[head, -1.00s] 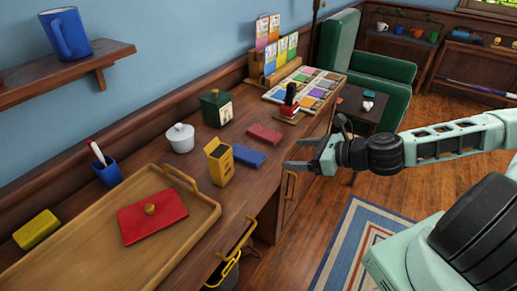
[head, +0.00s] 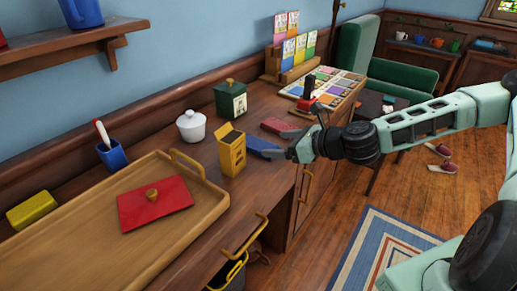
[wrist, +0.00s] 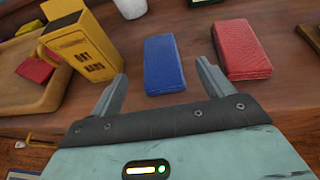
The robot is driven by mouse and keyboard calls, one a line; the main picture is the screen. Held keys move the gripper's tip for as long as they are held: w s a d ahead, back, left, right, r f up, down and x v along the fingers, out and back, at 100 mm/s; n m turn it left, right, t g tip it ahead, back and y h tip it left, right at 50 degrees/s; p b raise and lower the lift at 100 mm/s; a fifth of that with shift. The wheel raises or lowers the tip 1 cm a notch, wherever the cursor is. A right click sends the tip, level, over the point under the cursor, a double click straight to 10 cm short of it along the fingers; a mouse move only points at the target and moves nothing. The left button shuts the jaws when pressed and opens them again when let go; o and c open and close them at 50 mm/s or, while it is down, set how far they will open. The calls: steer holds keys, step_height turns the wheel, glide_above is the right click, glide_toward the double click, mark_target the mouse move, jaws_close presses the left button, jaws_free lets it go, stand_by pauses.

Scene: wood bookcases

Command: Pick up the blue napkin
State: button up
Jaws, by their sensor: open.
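The blue napkin (wrist: 163,63) is a flat folded rectangle lying on the wooden counter. In the wrist view it lies ahead of my open gripper (wrist: 160,88), between the lines of the two fingers, with nothing held. In the head view my gripper (head: 278,150) is at the counter's front edge and reaches over the blue napkin (head: 263,147), hiding part of it. A red folded napkin (wrist: 241,48) lies just right of the blue one, near the right finger. A yellow box (wrist: 85,45) stands to the left, close to the left finger.
A white lidded pot (head: 191,126) and a green box (head: 230,98) stand behind. A tan tray (head: 85,235) with a red lidded item (head: 154,205) is at left. A red stamp (head: 309,100) and card board (head: 335,88) lie beyond.

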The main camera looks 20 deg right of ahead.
mark_target(261, 144)
steer(key=x, duration=0.6)
steer(key=shift+w+f, duration=0.1)
steer(key=shift+f, duration=0.2)
steer(key=c, duration=1.1)
